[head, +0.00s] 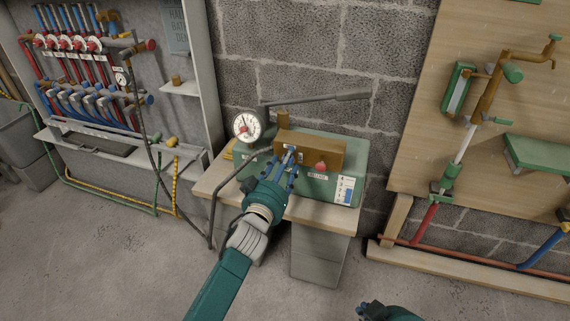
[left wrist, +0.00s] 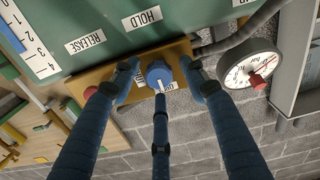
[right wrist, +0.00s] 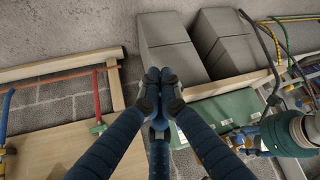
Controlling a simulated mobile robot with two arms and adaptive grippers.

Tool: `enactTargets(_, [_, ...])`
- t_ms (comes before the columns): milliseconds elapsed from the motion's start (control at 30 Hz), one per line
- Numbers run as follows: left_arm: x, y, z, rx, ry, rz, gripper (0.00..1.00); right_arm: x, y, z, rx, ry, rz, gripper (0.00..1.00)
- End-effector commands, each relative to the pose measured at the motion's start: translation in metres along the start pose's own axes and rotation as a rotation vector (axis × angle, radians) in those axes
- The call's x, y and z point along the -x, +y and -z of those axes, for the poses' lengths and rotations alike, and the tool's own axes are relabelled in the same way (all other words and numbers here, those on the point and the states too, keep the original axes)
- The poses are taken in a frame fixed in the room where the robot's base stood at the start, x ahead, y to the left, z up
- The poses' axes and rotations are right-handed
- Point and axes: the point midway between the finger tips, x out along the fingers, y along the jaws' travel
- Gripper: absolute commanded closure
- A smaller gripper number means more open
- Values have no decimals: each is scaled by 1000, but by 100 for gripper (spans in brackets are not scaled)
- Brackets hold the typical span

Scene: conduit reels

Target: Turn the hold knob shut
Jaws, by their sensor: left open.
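The blue hold knob (left wrist: 159,73) with a pale pointer mark sits on a brass block (left wrist: 113,76) of the green pump. In the head view the brass block (head: 320,150) shows on the bench. My left gripper (head: 287,160) reaches it. In the left wrist view my left gripper (left wrist: 163,88) is open, with a finger on each side of the knob and the third finger below it. Contact cannot be told. Small labels beside the knob are partly hidden. My right gripper (right wrist: 159,80) is shut and empty, away from the pump, partly visible at the head view's bottom edge.
A red knob (head: 321,166) is on the same block, right of the blue one. A pressure gauge (head: 246,126) and a long lever (head: 325,100) stand close by. A hose (head: 213,205) runs left of the bench. The floor in front is clear.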

Motion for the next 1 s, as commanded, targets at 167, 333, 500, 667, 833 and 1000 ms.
enactTargets(167, [0, 0, 0, 0, 0, 0, 73, 0, 0, 0, 0, -1, 0, 100])
enactTargets(333, [0, 0, 1, 0, 1, 0, 100, 0, 0, 0, 0, -1, 0, 100])
enactTargets(500, [0, 0, 2, -3, 3, 0, 100, 0, 0, 0, 0, -1, 0, 100])
enactTargets(667, [0, 0, 3, -27, 4, 0, 100, 2, 0, -3, 0, -16, 0, 100])
enactTargets(833, [0, 0, 4, -101, 5, 0, 100, 6, 4, -24, -3, -93, -7, 100])
enactTargets(1000, [0, 1, 5, -226, 6, 0, 100, 14, 6, -48, -6, -193, -11, 100])
